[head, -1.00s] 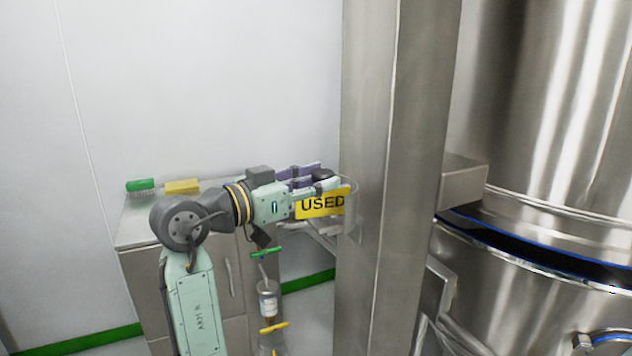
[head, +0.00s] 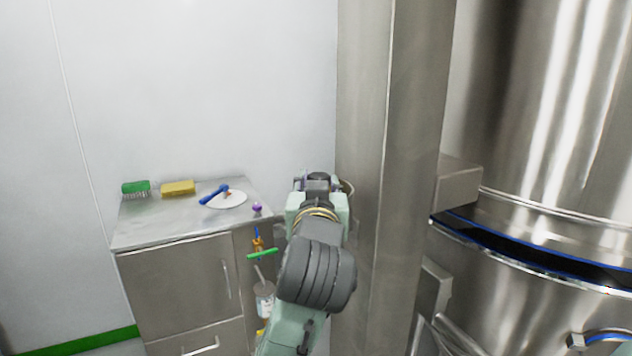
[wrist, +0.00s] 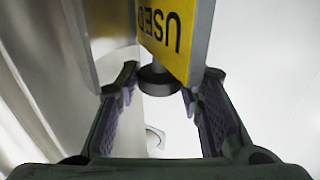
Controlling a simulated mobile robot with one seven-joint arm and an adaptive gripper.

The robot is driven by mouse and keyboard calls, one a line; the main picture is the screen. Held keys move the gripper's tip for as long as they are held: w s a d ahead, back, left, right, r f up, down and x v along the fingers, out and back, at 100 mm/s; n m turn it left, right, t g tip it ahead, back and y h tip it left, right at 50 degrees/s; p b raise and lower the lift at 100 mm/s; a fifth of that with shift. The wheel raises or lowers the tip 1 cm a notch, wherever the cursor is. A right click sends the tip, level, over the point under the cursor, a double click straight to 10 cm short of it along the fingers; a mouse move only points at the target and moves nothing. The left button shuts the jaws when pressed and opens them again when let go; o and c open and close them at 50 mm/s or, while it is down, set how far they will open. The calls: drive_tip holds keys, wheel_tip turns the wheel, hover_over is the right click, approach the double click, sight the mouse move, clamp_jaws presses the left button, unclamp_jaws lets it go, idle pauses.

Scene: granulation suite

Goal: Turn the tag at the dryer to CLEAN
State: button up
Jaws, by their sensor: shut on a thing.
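The tag (wrist: 165,30) is a yellow plate that reads USED upside down in the wrist view. A dark round knob (wrist: 159,80) sits just below it. My gripper (wrist: 168,86) is shut on the tag at this knob, with one finger on each side. In the head view my gripper (head: 318,180) is at the left face of a steel post, and my own arm hides the tag there. The dryer (head: 540,120) is the large steel vessel at the right. No CLEAN lettering shows.
The steel post (head: 388,140) stands close to the right of my arm. A steel cabinet (head: 175,275) at the left carries a green brush (head: 136,188), a yellow sponge (head: 178,188) and a white disc (head: 228,200) with a blue-handled tool. A clear container (head: 264,298) hangs behind my arm.

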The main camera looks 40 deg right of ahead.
drive_tip(key=n+t+y, duration=0.2)
drive_tip(key=y, duration=0.1)
drive_tip(key=n+t+y, duration=0.1)
drive_tip(key=y, duration=0.1)
drive_tip(key=shift+s+d+n, duration=0.25)
drive_tip(key=shift+d+n, duration=0.05)
drive_tip(key=shift+d, duration=0.1)
drive_tip(key=shift+d+n+t+y, duration=0.1)
drive_tip(key=shift+n+t+y, duration=0.25)
drive_tip(key=shift+n+y, duration=0.9)
drive_tip(key=shift+d+n+t+y, duration=0.1)
drive_tip(key=shift+n+t+y, duration=0.45)
drive_tip(key=shift+y, duration=1.1)
drive_tip(key=shift+w+n+y, duration=0.1)
drive_tip(key=shift+n+y, duration=0.2)
drive_tip(key=shift+n, duration=0.1)
drive_tip(key=shift+a, duration=0.1)
drive_tip(key=o, duration=1.2)
drive_tip(key=shift+c, duration=0.2)
drive_tip(key=s, duration=1.2)
